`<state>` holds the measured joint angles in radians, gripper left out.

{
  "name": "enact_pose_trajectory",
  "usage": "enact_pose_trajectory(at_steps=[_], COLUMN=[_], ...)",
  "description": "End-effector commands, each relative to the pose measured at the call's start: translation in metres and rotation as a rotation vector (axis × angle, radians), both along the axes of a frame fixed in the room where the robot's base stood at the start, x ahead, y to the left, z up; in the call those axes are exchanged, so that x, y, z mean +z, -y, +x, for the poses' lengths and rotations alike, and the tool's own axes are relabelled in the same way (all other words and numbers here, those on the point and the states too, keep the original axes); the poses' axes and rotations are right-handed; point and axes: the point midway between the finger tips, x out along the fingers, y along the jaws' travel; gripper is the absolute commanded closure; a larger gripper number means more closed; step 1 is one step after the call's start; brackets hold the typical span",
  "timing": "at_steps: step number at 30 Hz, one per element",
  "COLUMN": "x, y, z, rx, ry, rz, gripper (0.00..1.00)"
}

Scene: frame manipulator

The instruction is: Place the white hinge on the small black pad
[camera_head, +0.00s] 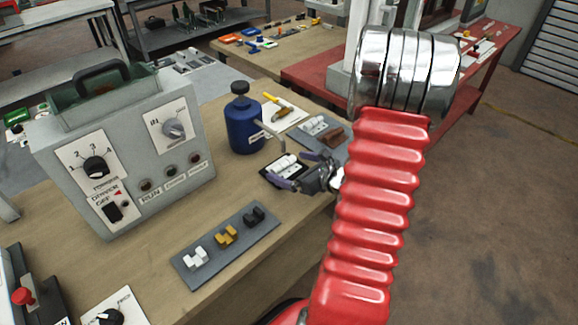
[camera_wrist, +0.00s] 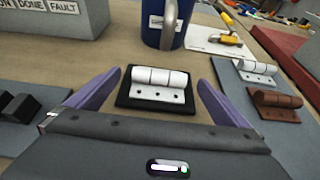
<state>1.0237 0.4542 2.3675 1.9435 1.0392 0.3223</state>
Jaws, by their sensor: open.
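A white hinge (camera_wrist: 158,82) lies on the small black pad (camera_wrist: 126,98), with the pad's dark border showing around it. In the head view the white hinge (camera_head: 284,163) and the black pad (camera_head: 268,174) are partly hidden by my gripper (camera_head: 297,169). My gripper is open, and its purple fingers stand apart on either side of the pad in the wrist view (camera_wrist: 150,92). Nothing is held between them. Contact between fingers and pad cannot be seen.
A blue bottle (camera_head: 243,130) stands behind the pad. A grey mat (camera_head: 337,154) to the right holds another white hinge (camera_wrist: 257,70) and a brown hinge (camera_wrist: 273,102). A grey control box (camera_head: 135,175) and a grey strip with small blocks (camera_head: 206,271) are left.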

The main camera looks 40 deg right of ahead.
Motion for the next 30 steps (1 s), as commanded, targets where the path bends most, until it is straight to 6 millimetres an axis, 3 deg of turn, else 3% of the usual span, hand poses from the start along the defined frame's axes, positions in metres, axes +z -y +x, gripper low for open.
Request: enact_pose_trajectory(at_steps=[18, 30], x=[0.034, 0.039], y=[0.003, 0.002], z=[-0.081, -0.096], rx=[-0.004, 0.000], ry=[0.000, 0.000], rz=[-0.002, 0.001], gripper=[0.00, 0.00])
